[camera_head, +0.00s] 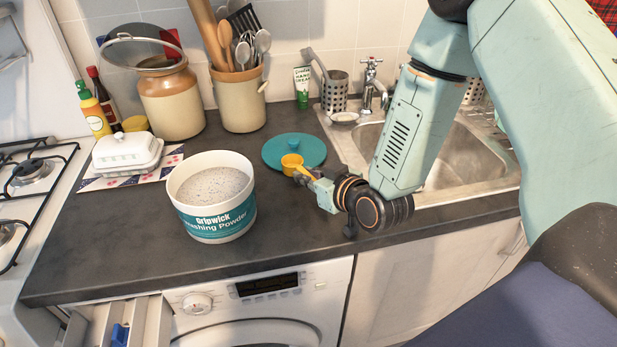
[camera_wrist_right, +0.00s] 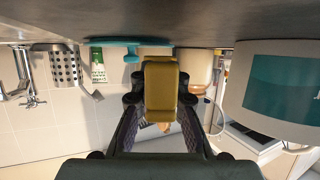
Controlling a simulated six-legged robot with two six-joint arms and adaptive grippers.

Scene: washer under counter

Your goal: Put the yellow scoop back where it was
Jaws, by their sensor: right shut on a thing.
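My right gripper (camera_head: 308,175) is shut on the handle of the yellow scoop (camera_head: 291,163). It holds the scoop low, with the cup end pointing left in the head view. The scoop also fills the middle of the right wrist view (camera_wrist_right: 160,88), between the fingers. The open tub of washing powder (camera_head: 216,222) stands upright to the left, with pale powder near its rim. The scoop is outside the tub. The teal lid (camera_head: 310,146) lies on the counter behind the scoop. I cannot tell whether the scoop touches the lid. My left gripper is not in view.
The dark counter (camera_head: 110,230) has free room in front of the tub. A butter dish (camera_head: 126,155), jars and a utensil crock (camera_head: 240,100) stand behind. The sink (camera_head: 460,160) is at right. A drawer (camera_head: 120,320) stands open at lower left, beside the washer (camera_head: 265,300).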

